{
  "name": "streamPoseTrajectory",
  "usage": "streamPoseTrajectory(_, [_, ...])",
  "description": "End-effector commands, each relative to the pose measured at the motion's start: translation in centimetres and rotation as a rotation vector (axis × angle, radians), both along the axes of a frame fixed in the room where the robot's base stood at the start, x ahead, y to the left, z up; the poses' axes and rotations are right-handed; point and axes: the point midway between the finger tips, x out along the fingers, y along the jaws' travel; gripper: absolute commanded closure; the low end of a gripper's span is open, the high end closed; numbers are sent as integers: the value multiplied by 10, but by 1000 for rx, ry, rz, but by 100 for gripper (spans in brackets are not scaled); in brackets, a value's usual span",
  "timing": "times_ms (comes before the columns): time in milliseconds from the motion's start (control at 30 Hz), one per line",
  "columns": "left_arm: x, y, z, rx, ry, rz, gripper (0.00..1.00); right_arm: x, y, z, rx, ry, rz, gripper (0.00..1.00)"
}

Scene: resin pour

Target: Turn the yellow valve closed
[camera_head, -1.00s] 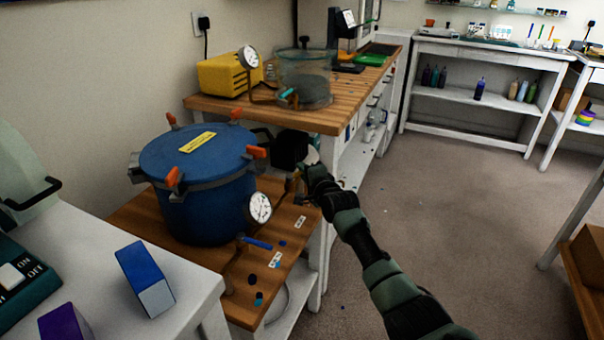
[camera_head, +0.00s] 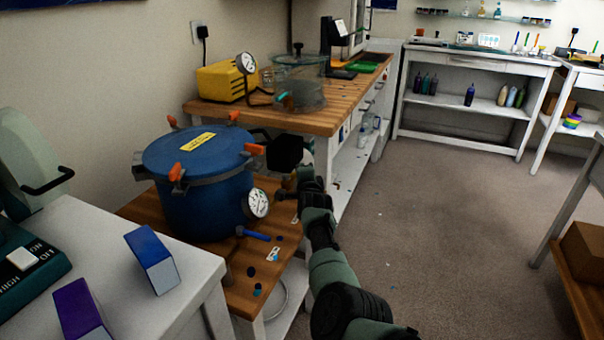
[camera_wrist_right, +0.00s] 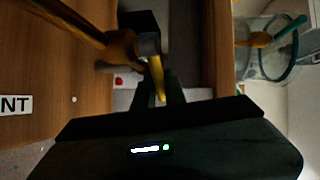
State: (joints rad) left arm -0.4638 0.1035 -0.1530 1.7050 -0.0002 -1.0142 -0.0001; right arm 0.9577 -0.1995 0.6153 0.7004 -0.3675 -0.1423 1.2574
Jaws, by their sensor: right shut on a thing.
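In the right wrist view a yellow valve handle (camera_wrist_right: 157,80) sits between the dark fingers of my right gripper (camera_wrist_right: 164,92), which is shut on it. The handle joins a brass fitting (camera_wrist_right: 120,45) above the wooden bench. In the head view my right gripper (camera_head: 290,190) is beside the blue pressure pot (camera_head: 205,205), just right of its round gauge (camera_head: 257,203). My left gripper is not in view.
A blue-handled valve (camera_head: 253,234) is below the gauge. A black object (camera_head: 284,152) stands behind the pot. A yellow pump (camera_head: 222,80) and a clear chamber (camera_head: 297,92) stand on the upper bench. Open carpet (camera_head: 440,240) lies to the right.

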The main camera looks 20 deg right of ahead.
Motion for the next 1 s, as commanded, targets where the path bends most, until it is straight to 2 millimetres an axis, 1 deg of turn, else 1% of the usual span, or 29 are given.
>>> streamPoseTrajectory(33, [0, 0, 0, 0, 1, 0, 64, 0, 2, -2, 2, 4, -3, 100])
streamPoseTrajectory(633, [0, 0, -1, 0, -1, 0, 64, 0, -1, -1, -1, 3, -17, 100])
streamPoseTrajectory(667, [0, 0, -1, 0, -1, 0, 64, 0, -1, -1, -1, 3, -17, 83])
streamPoseTrajectory(700, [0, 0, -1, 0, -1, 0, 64, 0, -1, -1, -1, 2, -17, 79])
streamPoseTrajectory(1000, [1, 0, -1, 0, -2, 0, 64, 0, -1, 0, 0, 1, -17, 79])
